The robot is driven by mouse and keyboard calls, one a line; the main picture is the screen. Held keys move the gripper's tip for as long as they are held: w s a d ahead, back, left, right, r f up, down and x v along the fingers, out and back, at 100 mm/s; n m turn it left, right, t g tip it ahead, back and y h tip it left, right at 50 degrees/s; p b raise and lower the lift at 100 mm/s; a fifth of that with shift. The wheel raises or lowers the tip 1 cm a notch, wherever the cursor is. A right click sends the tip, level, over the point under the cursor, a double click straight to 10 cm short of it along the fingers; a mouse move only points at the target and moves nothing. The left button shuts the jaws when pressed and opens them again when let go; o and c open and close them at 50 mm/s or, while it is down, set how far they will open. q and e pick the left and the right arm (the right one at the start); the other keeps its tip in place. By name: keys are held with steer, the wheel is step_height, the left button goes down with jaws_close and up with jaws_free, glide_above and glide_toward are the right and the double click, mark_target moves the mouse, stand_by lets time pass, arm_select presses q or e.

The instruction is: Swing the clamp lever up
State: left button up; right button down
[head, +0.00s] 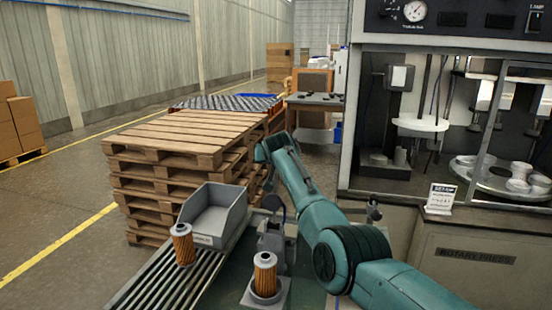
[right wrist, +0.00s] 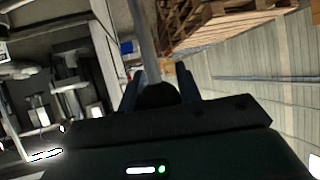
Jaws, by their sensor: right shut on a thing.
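The clamp (head: 272,243) is a grey block behind the holder in the head view. In the right wrist view, a grey bar, apparently its lever (right wrist: 146,40), runs from the top edge to a dark rounded grip (right wrist: 158,95). My right gripper (right wrist: 161,88) is shut on that grip, one finger on each side. In the head view my teal right arm reaches over from the right, and its fingertips cannot be made out. The lever's angle is hard to tell. An orange filter cartridge (head: 265,274) stands upright in a grey holder (head: 281,296). My left gripper is out of view.
A second cartridge (head: 183,245) stands on the roller conveyor (head: 160,285), beside an empty-looking grey bin (head: 213,215). Stacked pallets (head: 180,140) stand behind. The rotary press (head: 470,255) fills the right side, with a small sign (head: 440,198) on its ledge.

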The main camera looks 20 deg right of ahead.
steer(key=shift+s+d+f, duration=0.1)
steer(key=shift+f, duration=0.55)
steer(key=c, duration=1.4)
jaws_free()
steer(key=o, duration=0.3)
steer(key=shift+d+r, duration=0.1)
steer(key=shift+d, duration=0.05)
steer(key=shift+o, duration=0.5)
steer(key=shift+r, duration=0.2)
steer(key=shift+a, duration=0.2)
steer(key=b+v, duration=0.3)
steer(key=v, duration=1)
steer(key=shift+r, duration=0.15)
steer(key=shift+c, duration=0.2)
